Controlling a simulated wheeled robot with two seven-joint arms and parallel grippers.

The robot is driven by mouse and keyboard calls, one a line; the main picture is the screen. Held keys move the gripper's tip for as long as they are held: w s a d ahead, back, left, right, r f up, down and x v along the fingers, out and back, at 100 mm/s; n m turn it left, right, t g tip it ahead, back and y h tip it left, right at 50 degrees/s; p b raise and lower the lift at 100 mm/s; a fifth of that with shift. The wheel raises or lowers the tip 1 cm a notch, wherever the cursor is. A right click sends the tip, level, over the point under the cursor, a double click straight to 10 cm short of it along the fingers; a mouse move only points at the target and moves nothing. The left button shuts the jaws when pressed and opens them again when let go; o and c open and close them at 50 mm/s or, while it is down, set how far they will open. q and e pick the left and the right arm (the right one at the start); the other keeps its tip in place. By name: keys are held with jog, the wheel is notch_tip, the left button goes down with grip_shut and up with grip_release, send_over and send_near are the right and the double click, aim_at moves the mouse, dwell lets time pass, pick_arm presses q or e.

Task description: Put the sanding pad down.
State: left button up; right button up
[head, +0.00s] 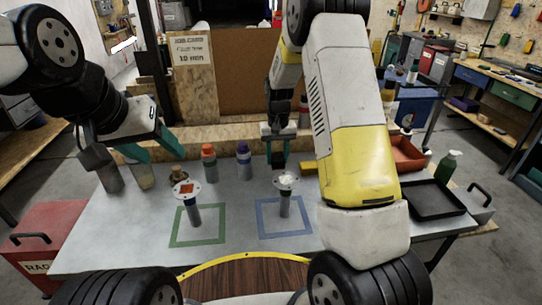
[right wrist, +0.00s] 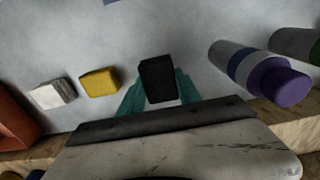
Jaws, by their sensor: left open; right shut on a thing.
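The sanding pad is a dark, near-black block (right wrist: 157,80) between the teal fingers of my right gripper (right wrist: 158,98) in the right wrist view. In the head view my right gripper (head: 278,138) points down at the back of the table, shut on the pad (head: 277,156). I cannot tell whether the pad touches the tabletop. My left gripper (head: 155,150) is open and empty at the table's back left, above and beside the cups there.
The grey table (head: 120,230) carries a green square with a disc-topped stand (head: 187,190) and a blue square with another (head: 286,182). An orange-capped bottle (head: 209,165), a purple-capped bottle (head: 244,160) and a yellow block (right wrist: 100,82) stand near the right gripper. A black tray (head: 432,200) lies right.

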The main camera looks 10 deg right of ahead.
aim_at(277, 166)
jog(key=shift+f, duration=2)
jog(key=shift+f, duration=0.1)
jog(key=o, duration=1.3)
